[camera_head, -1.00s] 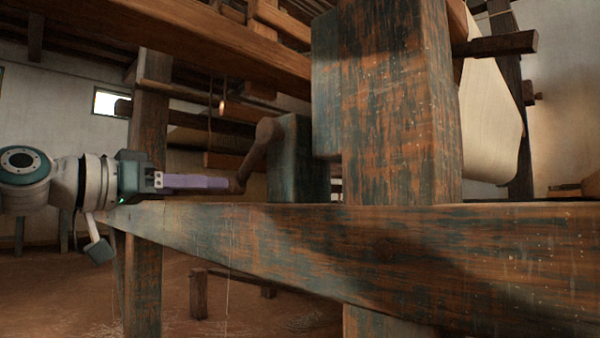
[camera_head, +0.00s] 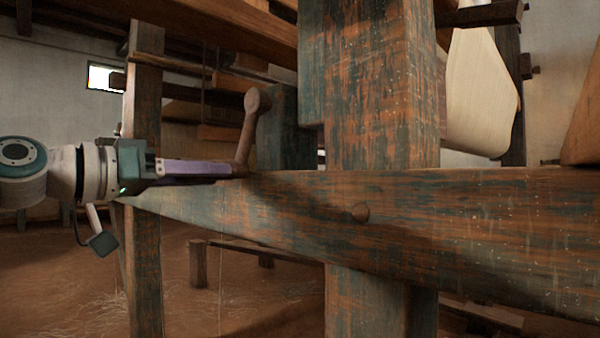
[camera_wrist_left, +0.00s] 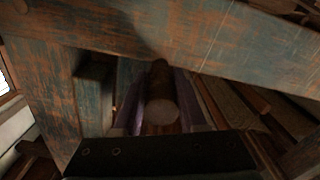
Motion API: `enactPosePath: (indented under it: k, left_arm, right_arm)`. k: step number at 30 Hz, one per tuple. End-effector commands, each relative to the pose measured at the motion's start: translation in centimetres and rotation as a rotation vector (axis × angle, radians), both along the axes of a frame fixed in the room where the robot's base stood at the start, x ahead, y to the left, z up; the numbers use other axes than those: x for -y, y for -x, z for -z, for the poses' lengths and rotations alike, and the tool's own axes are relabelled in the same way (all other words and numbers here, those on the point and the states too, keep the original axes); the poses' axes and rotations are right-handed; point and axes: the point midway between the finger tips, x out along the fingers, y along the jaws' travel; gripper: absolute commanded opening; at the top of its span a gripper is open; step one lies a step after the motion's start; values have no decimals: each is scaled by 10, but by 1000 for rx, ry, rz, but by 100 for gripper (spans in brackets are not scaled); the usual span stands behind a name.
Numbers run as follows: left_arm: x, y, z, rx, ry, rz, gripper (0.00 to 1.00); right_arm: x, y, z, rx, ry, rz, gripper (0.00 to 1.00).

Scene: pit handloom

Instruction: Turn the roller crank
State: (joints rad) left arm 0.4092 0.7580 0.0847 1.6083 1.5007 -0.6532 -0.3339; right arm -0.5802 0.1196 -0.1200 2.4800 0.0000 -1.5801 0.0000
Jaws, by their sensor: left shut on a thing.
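The roller crank (camera_head: 250,122) is a brown wooden arm with a rounded top end beside a dark block on the loom frame. It slants from that end down and slightly left to its handle. My left gripper (camera_head: 236,169) comes in from the left with purple fingers, shut on the handle at the crank's lower end. In the left wrist view the round end of the crank handle (camera_wrist_left: 162,110) sits between the two purple fingers (camera_wrist_left: 165,105). My right gripper is in neither view.
A thick worn beam (camera_head: 470,225) runs across the front, just below and right of my left gripper. A heavy upright post (camera_head: 380,90) stands right of the crank. A roll of pale cloth (camera_head: 480,95) hangs behind it. A low wooden stool (camera_head: 198,265) stands on the floor below.

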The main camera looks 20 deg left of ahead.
Motion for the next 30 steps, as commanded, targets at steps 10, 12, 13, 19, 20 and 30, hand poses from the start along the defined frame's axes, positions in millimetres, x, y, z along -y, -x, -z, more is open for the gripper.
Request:
enactPosePath:
  k: [10, 12, 13, 19, 20, 30]
  left_arm:
    - [2, 1, -11, 25, 1, 5, 45]
    - [2, 1, -11, 25, 2, 5, 53]
    - [2, 1, -11, 24, 1, 5, 56]
    - [2, 1, -8, 18, 1, 5, 70]
    - [2, 1, -8, 17, 1, 4, 70]
    - [-1, 5, -4, 12, 0, 2, 70]
  right_arm:
    - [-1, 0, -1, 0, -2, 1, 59]
    - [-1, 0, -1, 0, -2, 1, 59]
    - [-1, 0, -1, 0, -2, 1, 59]
    - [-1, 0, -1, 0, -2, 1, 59]
    - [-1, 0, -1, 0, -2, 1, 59]
    - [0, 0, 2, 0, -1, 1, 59]
